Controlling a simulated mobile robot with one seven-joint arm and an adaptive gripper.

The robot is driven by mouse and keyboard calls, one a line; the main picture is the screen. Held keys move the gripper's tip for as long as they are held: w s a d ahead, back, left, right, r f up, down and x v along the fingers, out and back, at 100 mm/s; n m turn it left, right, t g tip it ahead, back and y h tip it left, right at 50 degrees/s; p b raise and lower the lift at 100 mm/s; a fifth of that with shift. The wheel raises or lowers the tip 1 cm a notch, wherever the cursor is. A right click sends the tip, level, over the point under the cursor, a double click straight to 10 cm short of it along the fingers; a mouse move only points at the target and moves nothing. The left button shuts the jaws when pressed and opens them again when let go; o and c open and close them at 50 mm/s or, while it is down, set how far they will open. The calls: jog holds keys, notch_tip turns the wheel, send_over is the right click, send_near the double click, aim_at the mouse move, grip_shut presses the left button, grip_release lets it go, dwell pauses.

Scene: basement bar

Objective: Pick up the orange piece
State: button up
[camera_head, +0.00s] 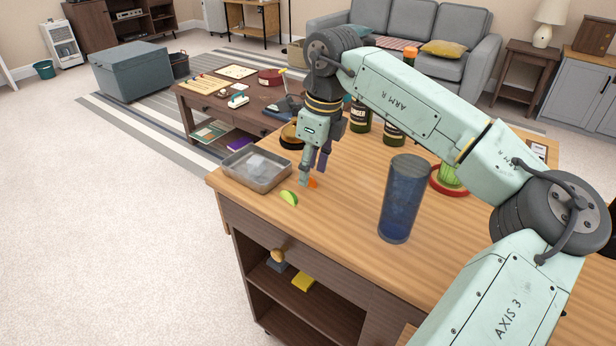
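The orange piece (313,183) is a small bright orange bit on the wooden bar top (335,215), near its left end. My gripper (313,176) points down right at it, with one pale green finger to its left and a darker finger behind and to the right. The fingers look apart. The near finger hides part of the orange piece, and I cannot tell whether either finger touches it.
A tall blue glass (402,200) stands to the right. The bar top's front middle is clear.

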jog(key=shift+a+f, duration=0.1)
jog(key=shift+f, duration=0.6)
jog(key=c, duration=0.9)
